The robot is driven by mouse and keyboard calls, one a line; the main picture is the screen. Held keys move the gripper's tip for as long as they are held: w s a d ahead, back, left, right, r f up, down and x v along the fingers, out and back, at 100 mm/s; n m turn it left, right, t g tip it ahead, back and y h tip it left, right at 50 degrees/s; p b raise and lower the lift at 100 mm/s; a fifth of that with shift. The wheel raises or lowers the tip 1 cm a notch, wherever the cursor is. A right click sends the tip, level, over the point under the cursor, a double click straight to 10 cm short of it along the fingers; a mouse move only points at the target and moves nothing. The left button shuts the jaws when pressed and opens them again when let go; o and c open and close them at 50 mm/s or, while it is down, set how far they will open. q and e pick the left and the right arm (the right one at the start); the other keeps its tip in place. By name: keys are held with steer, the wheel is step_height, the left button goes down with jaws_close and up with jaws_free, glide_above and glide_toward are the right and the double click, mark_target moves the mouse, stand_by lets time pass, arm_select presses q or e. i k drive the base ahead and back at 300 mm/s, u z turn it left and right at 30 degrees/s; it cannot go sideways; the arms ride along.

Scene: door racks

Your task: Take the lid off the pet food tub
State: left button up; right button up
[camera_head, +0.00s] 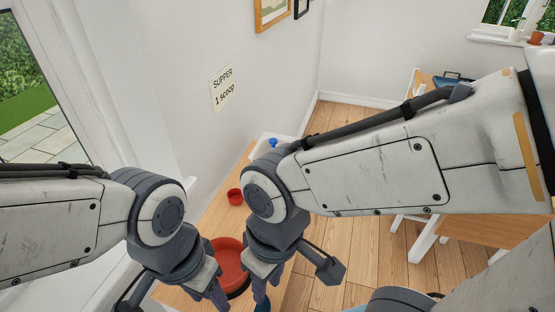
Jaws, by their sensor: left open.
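A round red thing (231,257), likely the pet food tub with its lid, stands on the wooden bench between my two grippers. Its lower edge looks dark, and my arms hide part of both sides. I cannot tell lid from tub clearly. My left gripper (214,291) is open, pointing down at the left front of the red thing. My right gripper (261,302) points down at its right front; its jaws are too hidden to read. I cannot tell whether either gripper touches the red thing.
A small red bowl (235,197) sits farther back on the narrow bench (213,212). A white tray with a blue item (272,143) is at its far end. The wall with a "SUPPER 1 scoop" note (222,87) borders the left. A wooden table (480,232) stands right.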

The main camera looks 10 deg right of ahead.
mark_target(268, 141)
steer(key=z, duration=0.9)
steer(key=k, duration=0.65)
steer(key=z, duration=0.7)
steer(key=i, duration=2.3)
steer(key=u, duration=1.65)
steer(key=i, duration=0.75)
steer(key=u, duration=0.7)
